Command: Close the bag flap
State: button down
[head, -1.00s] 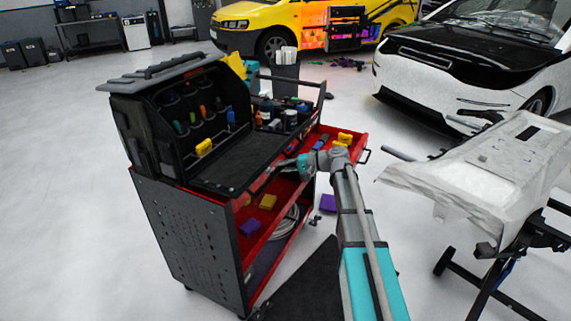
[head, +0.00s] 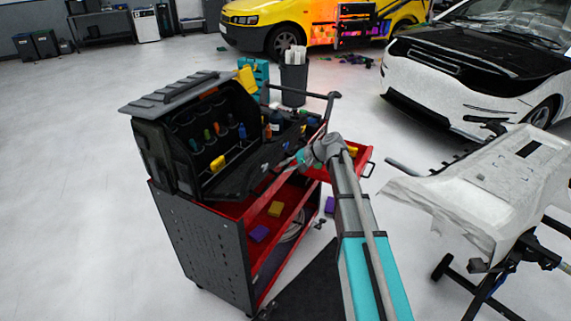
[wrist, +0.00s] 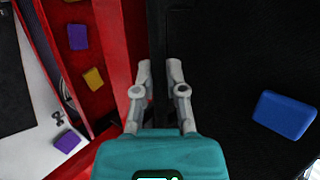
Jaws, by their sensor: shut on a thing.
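The black tool bag (head: 163,158) stands on top of the cart with its upper lid raised. Its front flap (head: 235,182) is folded outward and tilted up from the cart top, leaving the bag's front open. My gripper (head: 286,164) is at the flap's outer edge. In the wrist view my gripper (wrist: 159,70) has its two fingers on either side of the dark flap edge and is shut on it. The flap's dark surface (wrist: 225,60) fills the right of that view. The exact contact between the fingertips is hard to see.
The red and grey cart (head: 205,250) has an open drawer (head: 350,165) on the right and a lower shelf with coloured blocks. A white-covered panel on a stand (head: 480,185) is at right. Floor at left is clear.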

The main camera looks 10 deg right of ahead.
aim_at(283, 148)
jog(key=r+p, duration=0.1)
jog(key=p, duration=0.1)
jog(key=w+a+r+h+p, duration=0.1)
jog(key=r+p, duration=0.1)
jog(key=a+r+g+h+p, duration=0.1)
jog(key=r+p, duration=0.1)
jog(key=p, duration=0.1)
jog(key=shift+w+m, duration=0.3)
jog(key=shift+w, duration=0.1)
jog(key=r+p, duration=0.1)
jog(key=p, duration=0.1)
jog(key=w+a+r+h+p, duration=0.1)
jog(key=w+a+r+g+h+p, duration=0.1)
jog(key=p, duration=0.1)
jog(key=shift+a+r+p, duration=0.2)
jog(key=shift+a+p, duration=0.05)
jog(key=shift+p, duration=0.05)
jog(key=w+a+r+h+p, duration=0.1)
jog(key=w+a+r+p, duration=0.2)
jog(key=a, duration=0.3)
jog(key=w+a+r+g+h+p, duration=0.1)
jog(key=w+a+r+p, duration=0.2)
jog(key=w+a, duration=0.3)
jog(key=shift+a+m+g+p, duration=0.3)
jog(key=shift+a+p, duration=0.4)
jog(key=shift+a, duration=0.1)
jog(key=shift+w+a, duration=0.1)
jog(key=c, duration=1)
grip_release()
jog(key=shift+o, duration=0.2)
